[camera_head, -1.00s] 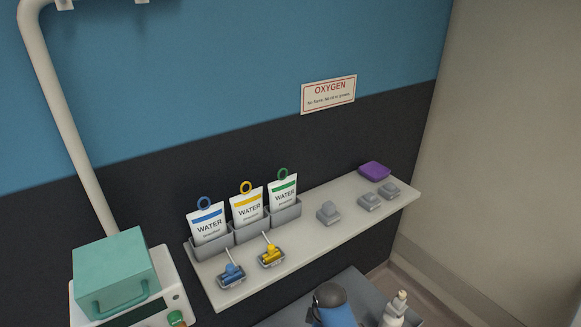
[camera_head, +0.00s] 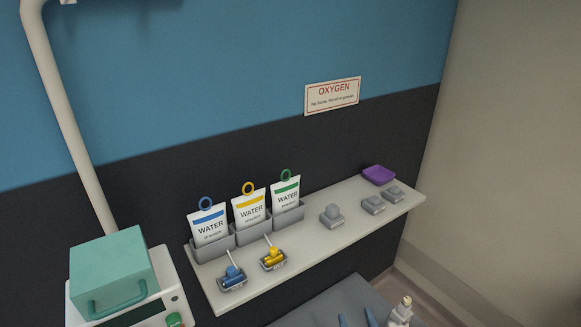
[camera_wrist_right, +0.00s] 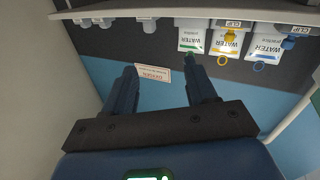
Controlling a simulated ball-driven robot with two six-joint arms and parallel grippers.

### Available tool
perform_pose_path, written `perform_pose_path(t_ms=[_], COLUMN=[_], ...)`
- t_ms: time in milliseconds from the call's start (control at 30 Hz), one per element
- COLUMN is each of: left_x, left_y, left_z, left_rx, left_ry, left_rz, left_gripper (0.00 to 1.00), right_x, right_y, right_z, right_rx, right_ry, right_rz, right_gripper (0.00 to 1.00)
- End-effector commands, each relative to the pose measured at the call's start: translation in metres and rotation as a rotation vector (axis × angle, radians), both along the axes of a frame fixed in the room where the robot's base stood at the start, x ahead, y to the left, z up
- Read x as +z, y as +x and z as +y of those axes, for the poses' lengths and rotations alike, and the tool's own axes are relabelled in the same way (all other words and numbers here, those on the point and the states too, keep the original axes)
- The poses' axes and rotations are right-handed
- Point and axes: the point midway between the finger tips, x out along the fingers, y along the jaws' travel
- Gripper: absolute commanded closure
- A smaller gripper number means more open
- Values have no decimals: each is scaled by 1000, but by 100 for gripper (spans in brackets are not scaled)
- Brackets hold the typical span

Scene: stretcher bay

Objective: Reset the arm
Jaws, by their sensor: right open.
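My right gripper (camera_head: 357,320) shows only as two blue fingertips at the bottom edge of the head view. In the right wrist view its two fingers (camera_wrist_right: 160,85) stand wide apart with nothing between them. The gripper is open and empty, apart from the shelf (camera_head: 315,235). My left gripper is in neither view.
A teal box (camera_head: 112,275) stands left; a white bottle (camera_head: 401,311) stands low right.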

Motion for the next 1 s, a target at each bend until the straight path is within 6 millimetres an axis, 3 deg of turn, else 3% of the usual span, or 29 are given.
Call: perform_pose_path(t_ms=[33,300,500,733,1000], left_x=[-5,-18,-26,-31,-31], left_y=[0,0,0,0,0], left_z=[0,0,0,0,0], left_rx=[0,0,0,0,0], left_ry=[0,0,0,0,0], left_rz=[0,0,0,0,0], left_gripper=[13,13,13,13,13], right_x=[1,20,8,-14,-17], right_y=[-20,-110,-159,-191,-194], right_z=[-8,-38,-52,-59,-60], right_rx=[-11,-63,-106,-141,-144], right_ry=[28,122,113,104,103], right_rz=[-25,-119,-54,36,45], right_gripper=[44,44,44,44,44])
